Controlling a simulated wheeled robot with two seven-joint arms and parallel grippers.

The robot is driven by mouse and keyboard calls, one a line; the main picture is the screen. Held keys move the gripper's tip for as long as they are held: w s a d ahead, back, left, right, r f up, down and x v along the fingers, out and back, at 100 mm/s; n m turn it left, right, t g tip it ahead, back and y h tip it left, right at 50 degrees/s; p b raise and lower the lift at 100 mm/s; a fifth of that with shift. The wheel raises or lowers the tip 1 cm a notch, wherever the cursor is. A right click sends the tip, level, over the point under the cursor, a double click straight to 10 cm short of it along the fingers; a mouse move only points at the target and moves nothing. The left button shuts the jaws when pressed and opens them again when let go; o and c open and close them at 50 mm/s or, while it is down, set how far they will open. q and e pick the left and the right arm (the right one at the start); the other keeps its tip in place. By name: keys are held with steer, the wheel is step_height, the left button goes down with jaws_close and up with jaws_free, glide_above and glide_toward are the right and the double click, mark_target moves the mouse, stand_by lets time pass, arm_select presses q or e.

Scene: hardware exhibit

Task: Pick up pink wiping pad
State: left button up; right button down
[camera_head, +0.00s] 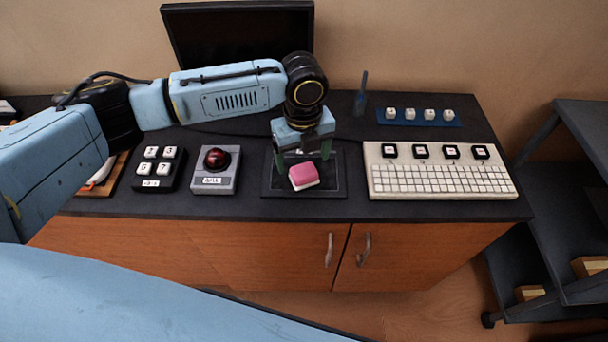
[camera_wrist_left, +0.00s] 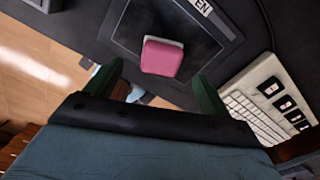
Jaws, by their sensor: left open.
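The pink wiping pad (camera_head: 304,175) is a small block with a pink top and a pale lower edge. It lies on a dark tablet-like panel (camera_head: 334,189) on the black counter. My left gripper (camera_head: 303,156) is above and just behind the pad, pointing down, with its green fingers apart. In the left wrist view the pad (camera_wrist_left: 162,56) lies beyond the open fingers (camera_wrist_left: 160,88), roughly centred between them, with nothing held. My right gripper is not in view.
A keyboard panel (camera_head: 440,182) stands right of the dark panel. A red-button box (camera_head: 215,170) and a number keypad (camera_head: 158,168) stand left. A monitor (camera_head: 238,35) and a blue strip with white cubes (camera_head: 418,117) are behind. A dark shelf cart (camera_head: 560,220) stands right.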

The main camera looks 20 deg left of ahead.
mark_target(304, 170)
arm_select(q)
step_height(304, 170, down, 5)
steer(key=shift+r+b, duration=0.2)
steer(key=shift+b, duration=0.25)
steer(key=shift+f, duration=0.25)
steer(key=c, duration=1.1)
steer(key=shift+o, duration=0.2)
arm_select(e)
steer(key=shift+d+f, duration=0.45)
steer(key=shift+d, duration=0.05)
arm_select(q)
steer(key=shift+w, duration=0.1)
